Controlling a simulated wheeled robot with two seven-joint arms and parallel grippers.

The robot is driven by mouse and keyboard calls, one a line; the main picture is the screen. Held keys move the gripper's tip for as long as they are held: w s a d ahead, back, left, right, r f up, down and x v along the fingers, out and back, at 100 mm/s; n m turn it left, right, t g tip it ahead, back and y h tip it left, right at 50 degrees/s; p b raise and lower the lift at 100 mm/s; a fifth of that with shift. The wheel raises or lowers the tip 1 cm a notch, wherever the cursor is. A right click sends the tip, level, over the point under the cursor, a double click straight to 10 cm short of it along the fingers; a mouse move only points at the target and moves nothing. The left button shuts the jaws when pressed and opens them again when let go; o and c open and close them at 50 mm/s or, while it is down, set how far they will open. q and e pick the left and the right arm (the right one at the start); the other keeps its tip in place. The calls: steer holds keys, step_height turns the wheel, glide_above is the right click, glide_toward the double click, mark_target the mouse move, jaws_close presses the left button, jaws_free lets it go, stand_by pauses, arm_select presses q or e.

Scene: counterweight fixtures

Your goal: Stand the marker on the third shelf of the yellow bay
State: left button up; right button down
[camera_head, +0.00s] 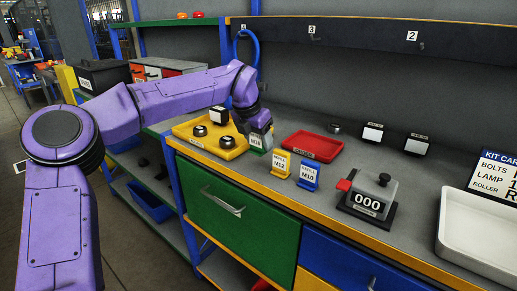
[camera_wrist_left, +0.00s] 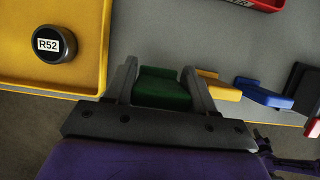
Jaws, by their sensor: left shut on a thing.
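A green marker (camera_head: 262,143) with a white label is between the fingers of my left gripper (camera_head: 259,128), next to the right edge of the yellow tray. It also shows in the left wrist view (camera_wrist_left: 162,92), where my left gripper (camera_wrist_left: 159,72) is shut on it. I cannot tell whether its base touches the counter. A yellow marker labelled M12 (camera_head: 281,164) and a blue marker labelled M10 (camera_head: 308,176) stand to its right. A rack with green shelves and blue posts (camera_head: 168,150) is at the left; no yellow bay can be made out. My right gripper is out of view.
The yellow tray (camera_head: 229,153) holds round dark weights, one labelled R52 (camera_wrist_left: 54,43). A red tray (camera_head: 312,147) lies behind the markers. A counter device reading 000 (camera_head: 368,201) and a white tray (camera_head: 482,236) are at right. A black bin (camera_head: 103,75) stands at left.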

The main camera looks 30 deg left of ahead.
mark_target(258, 150)
arm_select(q)
steer(key=shift+w+a+f, duration=0.15)
steer(key=shift+f, duration=0.9)
steer(key=shift+w+a+f, duration=0.15)
steer(key=shift+f, duration=0.85)
steer(key=shift+f, duration=0.1)
steer(key=o, duration=1)
steer(key=v, duration=1.2)
